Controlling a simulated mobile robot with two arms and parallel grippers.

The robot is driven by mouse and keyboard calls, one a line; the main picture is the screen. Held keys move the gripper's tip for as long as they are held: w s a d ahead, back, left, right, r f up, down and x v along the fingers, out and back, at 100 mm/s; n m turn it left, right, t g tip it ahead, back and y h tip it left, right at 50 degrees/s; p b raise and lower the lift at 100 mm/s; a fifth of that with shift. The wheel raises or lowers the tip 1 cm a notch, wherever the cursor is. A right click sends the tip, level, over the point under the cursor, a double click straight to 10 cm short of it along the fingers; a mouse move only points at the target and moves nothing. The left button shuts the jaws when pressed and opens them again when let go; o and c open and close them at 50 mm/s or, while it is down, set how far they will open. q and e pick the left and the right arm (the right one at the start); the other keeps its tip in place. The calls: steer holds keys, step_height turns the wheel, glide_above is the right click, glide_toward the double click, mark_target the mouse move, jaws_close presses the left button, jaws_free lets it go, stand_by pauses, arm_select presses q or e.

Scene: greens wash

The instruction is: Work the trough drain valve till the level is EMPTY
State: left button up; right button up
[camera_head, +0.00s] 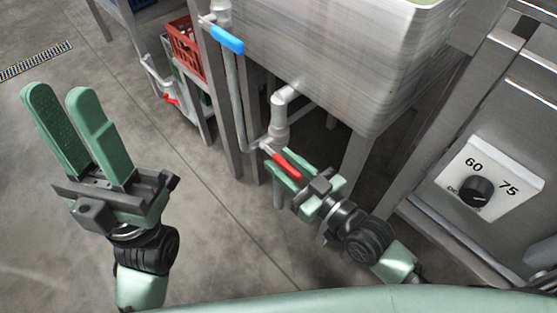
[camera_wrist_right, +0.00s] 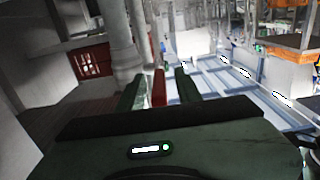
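The steel trough (camera_head: 330,62) stands at the top centre, with a sliver of pale green surface at its upper edge. Its drain pipe (camera_head: 279,120) bends down to a valve with a red lever handle (camera_head: 287,166). My right gripper (camera_head: 286,171) is at this handle. In the right wrist view the red handle (camera_wrist_right: 159,88) lies between the two green fingers (camera_wrist_right: 160,92), with a narrow gap on each side, so the gripper looks open around it. My left gripper (camera_head: 62,92) is open and empty over the floor at the left. The level reading is not visible.
A blue-handled valve (camera_head: 227,40) sits on a pipe at the trough's left. A red crate (camera_head: 186,48) is on a rack beyond it. A dial panel (camera_head: 490,183) marked 60 and 75 is at the right. The floor at left is clear, with a drain grate (camera_head: 35,62).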

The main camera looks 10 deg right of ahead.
steer(key=shift+x, duration=0.8)
jaws_close()
stand_by(0.9)
